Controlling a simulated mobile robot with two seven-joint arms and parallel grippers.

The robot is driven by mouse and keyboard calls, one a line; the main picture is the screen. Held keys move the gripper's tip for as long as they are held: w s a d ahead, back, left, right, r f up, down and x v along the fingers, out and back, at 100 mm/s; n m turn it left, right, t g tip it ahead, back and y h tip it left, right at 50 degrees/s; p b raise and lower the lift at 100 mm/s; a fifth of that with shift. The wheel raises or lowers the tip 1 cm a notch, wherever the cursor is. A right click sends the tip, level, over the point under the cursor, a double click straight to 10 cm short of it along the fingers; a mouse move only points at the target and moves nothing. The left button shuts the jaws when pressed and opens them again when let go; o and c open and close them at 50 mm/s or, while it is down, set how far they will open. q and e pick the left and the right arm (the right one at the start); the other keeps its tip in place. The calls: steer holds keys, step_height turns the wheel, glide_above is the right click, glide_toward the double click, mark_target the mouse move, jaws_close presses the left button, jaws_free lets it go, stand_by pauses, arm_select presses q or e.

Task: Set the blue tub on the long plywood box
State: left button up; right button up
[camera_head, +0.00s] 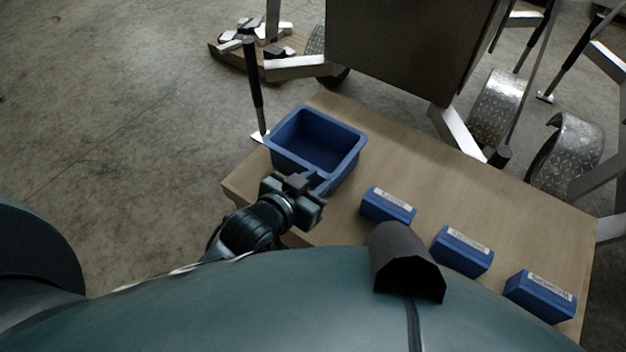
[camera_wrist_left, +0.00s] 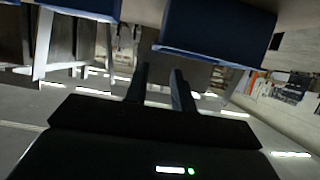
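The blue tub (camera_head: 283,149) is empty and upright at the left end of the long plywood box (camera_head: 447,172). It appears to rest on the top, close to the box's left edge. My left gripper (camera_head: 317,184) is at the tub's near side, close to its near wall. In the left wrist view the two fingers (camera_wrist_left: 162,72) stand apart with nothing visible between them, and a blue wall (camera_wrist_left: 215,27), seemingly the tub's, shows just beyond the tips. Whether a finger touches the tub cannot be told. My right gripper is in neither view.
Three small labelled blue bins, left (camera_head: 388,207), middle (camera_head: 461,252) and right (camera_head: 540,297), stand along the plywood box's near side. A dark upright handle (camera_head: 253,85) rises behind the tub. Aluminium trailer parts (camera_head: 497,107) are close behind the box. Its middle top is clear.

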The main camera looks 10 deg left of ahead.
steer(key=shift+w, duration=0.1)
arm_select(q)
steer(key=s+a+f, duration=0.2)
steer(key=s+f, duration=0.1)
steer(key=s, duration=0.3)
steer(key=s+a+f+n+g, duration=0.1)
steer(key=s+a+f, duration=0.1)
steer(key=s, duration=0.4)
steer(key=shift+a+f+y, duration=0.15)
steer(key=shift+f+y, duration=0.25)
steer(key=shift+f, duration=0.45)
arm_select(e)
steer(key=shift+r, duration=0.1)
